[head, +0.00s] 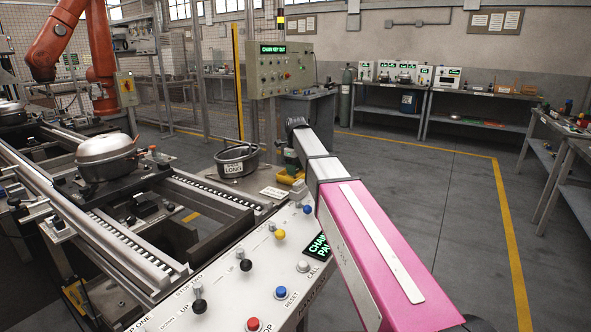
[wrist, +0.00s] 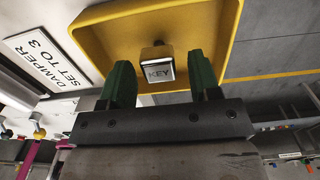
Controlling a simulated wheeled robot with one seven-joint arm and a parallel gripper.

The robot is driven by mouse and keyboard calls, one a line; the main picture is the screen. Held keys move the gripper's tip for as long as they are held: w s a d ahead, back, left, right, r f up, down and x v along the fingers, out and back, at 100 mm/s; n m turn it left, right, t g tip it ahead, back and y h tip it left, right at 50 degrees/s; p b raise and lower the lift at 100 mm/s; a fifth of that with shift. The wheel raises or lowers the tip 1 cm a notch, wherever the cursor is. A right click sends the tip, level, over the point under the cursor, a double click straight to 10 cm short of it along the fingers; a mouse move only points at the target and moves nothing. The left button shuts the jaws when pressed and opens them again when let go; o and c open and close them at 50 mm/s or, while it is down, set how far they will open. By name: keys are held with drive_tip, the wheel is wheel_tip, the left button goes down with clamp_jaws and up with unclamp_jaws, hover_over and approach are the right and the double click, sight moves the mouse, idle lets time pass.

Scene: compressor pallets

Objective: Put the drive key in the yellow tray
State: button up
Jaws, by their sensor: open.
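The yellow tray (wrist: 215,22) fills the upper middle of the wrist view. The drive key (wrist: 159,72), with a pale face marked KEY, shows within the tray's outline. My gripper (wrist: 161,64) is open, with one green finger on each side of the key and gaps between. I cannot tell whether the key rests on the tray floor. In the head view, the tray (head: 297,194) shows only in part at the panel's far end, with my gripper (head: 291,158) at it. The key is hidden there.
A control panel (head: 235,272) with knobs and buttons lies in front. A dark round tub (head: 236,161) marked LONG stands left of the tray. A screen (head: 287,49) reads CHAIN KEY OUT. Open floor lies right.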

wheel_tip(320, 180, up, 12)
idle(0.6)
drive_tip(key=shift+r, duration=0.1)
idle(1.2)
